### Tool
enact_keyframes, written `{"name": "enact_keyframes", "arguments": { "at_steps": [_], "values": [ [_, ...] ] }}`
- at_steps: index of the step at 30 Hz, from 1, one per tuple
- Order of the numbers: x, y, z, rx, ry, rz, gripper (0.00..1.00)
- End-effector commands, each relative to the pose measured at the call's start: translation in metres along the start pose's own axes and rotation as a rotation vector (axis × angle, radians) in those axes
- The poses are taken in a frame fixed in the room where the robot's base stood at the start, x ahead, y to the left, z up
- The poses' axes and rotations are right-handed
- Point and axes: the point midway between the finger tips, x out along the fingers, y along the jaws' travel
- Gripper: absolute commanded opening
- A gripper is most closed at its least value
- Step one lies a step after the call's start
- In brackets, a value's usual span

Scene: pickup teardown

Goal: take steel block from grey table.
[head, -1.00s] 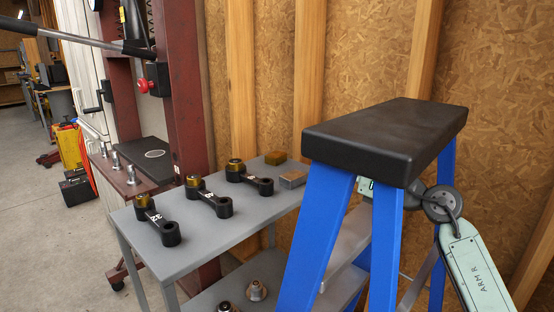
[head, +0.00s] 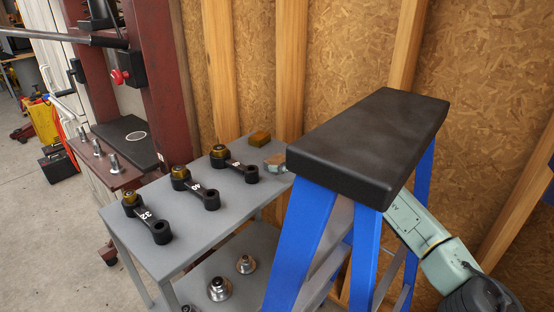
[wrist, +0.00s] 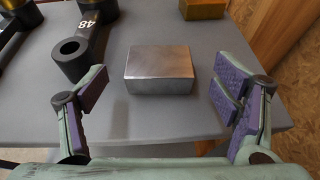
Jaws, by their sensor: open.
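The steel block (wrist: 160,70) is a plain silver-grey box lying on the grey table (wrist: 120,128) near its edge. In the head view the steel block (head: 274,163) shows only partly, beside the black top of the blue stool. My gripper (wrist: 165,103) is open and empty, with its purple-padded fingers apart to the left and right, nearer the camera than the block. The block lies between the finger lines, beyond the tips or level with them; I cannot tell exactly. In the head view my gripper is hidden behind the stool. The grey table (head: 190,222) shows there as well.
A black wrench-like part marked 48 (wrist: 85,45) lies left of the block. A brass block (wrist: 203,8) sits behind it. In the head view, several such black parts stand on the table. The blue stool (head: 365,150) with a black top blocks much of my arm.

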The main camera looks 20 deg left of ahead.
Motion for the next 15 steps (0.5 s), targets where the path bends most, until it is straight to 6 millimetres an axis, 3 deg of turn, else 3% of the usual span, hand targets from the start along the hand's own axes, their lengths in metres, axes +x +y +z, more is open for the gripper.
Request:
{"name": "enact_keyframes", "arguments": {
  "at_steps": [6, 15],
  "values": [
    [0.025, 0.001, 0.002, 0.002, 0.000, 0.000, 0.82],
    [0.028, 0.000, 0.000, 0.001, 0.000, -0.001, 0.78]
  ]
}}
